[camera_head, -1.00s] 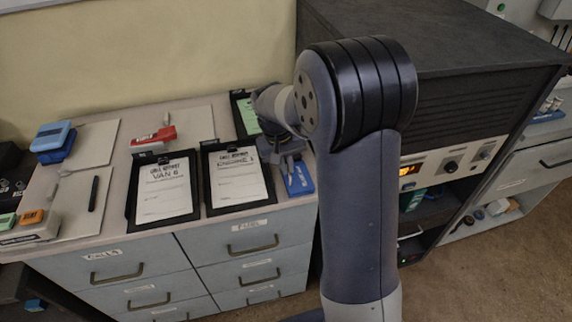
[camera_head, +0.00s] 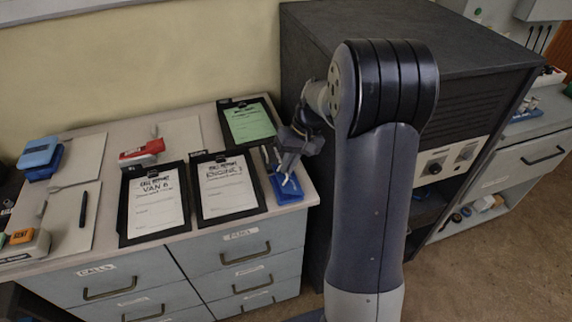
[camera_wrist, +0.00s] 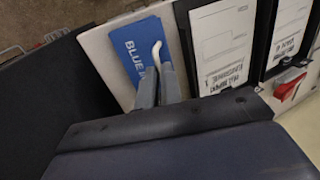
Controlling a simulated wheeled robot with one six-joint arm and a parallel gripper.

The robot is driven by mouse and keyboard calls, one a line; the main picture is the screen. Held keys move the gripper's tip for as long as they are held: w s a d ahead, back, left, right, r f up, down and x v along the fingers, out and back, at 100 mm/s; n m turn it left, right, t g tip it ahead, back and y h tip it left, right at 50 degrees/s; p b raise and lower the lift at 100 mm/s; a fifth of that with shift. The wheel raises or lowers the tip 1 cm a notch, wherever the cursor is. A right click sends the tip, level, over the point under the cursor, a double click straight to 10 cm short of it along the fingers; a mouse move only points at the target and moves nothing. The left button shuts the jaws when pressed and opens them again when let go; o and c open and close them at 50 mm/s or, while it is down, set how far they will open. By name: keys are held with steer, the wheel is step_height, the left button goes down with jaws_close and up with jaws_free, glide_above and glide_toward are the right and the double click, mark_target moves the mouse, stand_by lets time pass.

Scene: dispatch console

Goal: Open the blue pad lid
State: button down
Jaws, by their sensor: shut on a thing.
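The blue pad (camera_head: 288,194) lies at the right front corner of the counter. In the wrist view its lid (camera_wrist: 127,42) shows the word BLUE, partly covered by my fingers. A white curved tab (camera_wrist: 157,52) stands on the lid. My gripper (camera_head: 287,172) reaches down over the pad from behind. In the wrist view my gripper (camera_wrist: 158,72) is shut on the tab at its fingertips. I cannot tell whether the lid is lifted off the base.
Clipboards labelled ENGINE (camera_head: 229,190) and VAN 6 (camera_head: 155,205) lie left of the pad. A green-sheet clipboard (camera_head: 250,123) lies behind. A red stapler-like object (camera_head: 142,152) and a light-blue-topped box (camera_head: 39,155) are farther left. A dark cabinet (camera_head: 310,90) stands close at right.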

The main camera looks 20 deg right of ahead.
stand_by(0.4)
steer(key=c, duration=1.6)
jaws_free()
steer(key=b+v, duration=0.1)
steer(key=v, duration=1)
